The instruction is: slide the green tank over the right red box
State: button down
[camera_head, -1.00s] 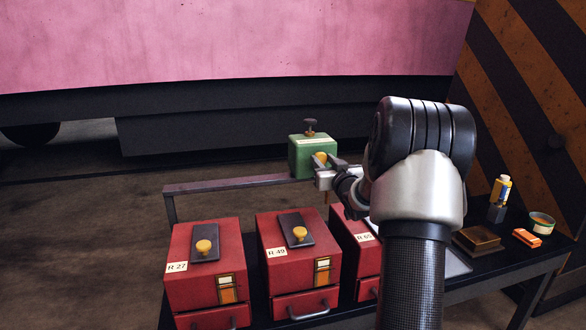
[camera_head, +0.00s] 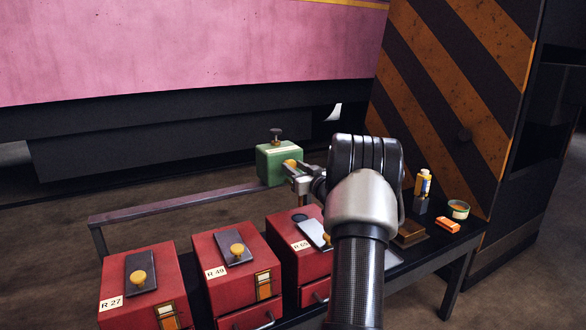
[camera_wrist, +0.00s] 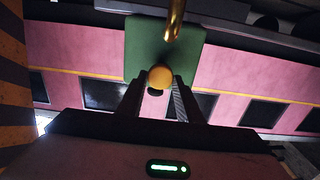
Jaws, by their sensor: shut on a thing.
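The green tank (camera_head: 270,168) hangs on the dark rail (camera_head: 175,204) behind the red boxes, with a dark knob on top. My gripper (camera_head: 294,167) is shut on the yellow knob on the tank's side. In the wrist view the jaws sit around the yellow knob (camera_wrist: 160,75), with the green tank (camera_wrist: 138,45) behind it and a brass spout (camera_wrist: 175,18) above. The right red box (camera_head: 290,258), with the label partly readable, shows a dark round opening beside a grey lid plate. My arm hides its right part. The tank is above and behind this box, slightly left of its opening.
The middle red box (camera_head: 228,288) and left red box (camera_head: 128,312) have grey lids with yellow knobs. A bottle (camera_head: 423,184), an orange block (camera_head: 448,225) and a round tin (camera_head: 458,209) stand on the right of the bench. A striped panel (camera_head: 450,100) rises behind.

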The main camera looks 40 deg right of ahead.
jog(key=shift+d+r, duration=0.25)
jog(key=c, duration=1.3)
grip_release()
jog(key=shift+d+f, duration=0.1)
jog(key=shift+f, duration=0.05)
jog(key=s+a, duration=0.1)
jog(key=s, duration=0.4)
jog(key=s+a+p, duration=0.1)
jog(key=s, duration=0.5)
jog(key=s+a, duration=0.1)
jog(key=s, duration=0.5)
jog(key=shift+a, duration=0.3)
